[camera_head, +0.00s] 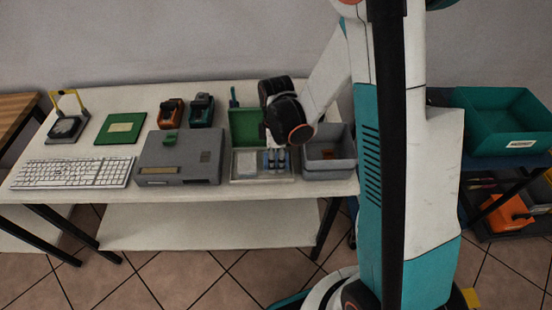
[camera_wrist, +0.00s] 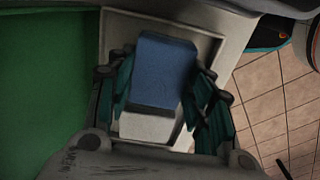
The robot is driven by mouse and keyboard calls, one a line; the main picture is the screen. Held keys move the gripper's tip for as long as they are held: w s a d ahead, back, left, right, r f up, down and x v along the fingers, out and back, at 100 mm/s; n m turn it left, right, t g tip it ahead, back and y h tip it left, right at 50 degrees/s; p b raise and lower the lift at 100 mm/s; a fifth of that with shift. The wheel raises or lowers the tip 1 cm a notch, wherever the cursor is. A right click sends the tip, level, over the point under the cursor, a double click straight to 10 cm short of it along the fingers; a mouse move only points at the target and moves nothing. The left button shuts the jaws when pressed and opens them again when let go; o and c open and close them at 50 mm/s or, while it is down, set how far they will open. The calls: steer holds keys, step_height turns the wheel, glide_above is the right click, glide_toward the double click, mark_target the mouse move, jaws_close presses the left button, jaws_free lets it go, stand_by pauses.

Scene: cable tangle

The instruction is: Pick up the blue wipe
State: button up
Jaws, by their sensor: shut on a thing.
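The blue wipe (camera_wrist: 165,68) is a blue block in the wrist view, between the two fingers of my gripper (camera_wrist: 162,88), which is shut on it. In the head view my gripper (camera_head: 276,160) is low over the right part of a shallow grey tray (camera_head: 262,181), and the wipe is hard to make out there. A white block (camera_head: 247,162) lies in the tray's left part. In the wrist view a pale piece (camera_wrist: 146,126) shows just below the wipe. I cannot tell whether the wipe is clear of the tray.
A grey bin (camera_head: 330,165) stands just right of the tray. A green panel (camera_head: 244,127) stands behind the tray. A grey box (camera_head: 180,158) and a white keyboard (camera_head: 72,174) are to the left. Two small devices (camera_head: 171,114) (camera_head: 202,110) stand farther back. The white table (camera_head: 218,190) has little free room here.

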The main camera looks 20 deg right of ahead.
mark_target(276, 159)
step_height(276, 159, up, 19)
steer(key=p, duration=0.6)
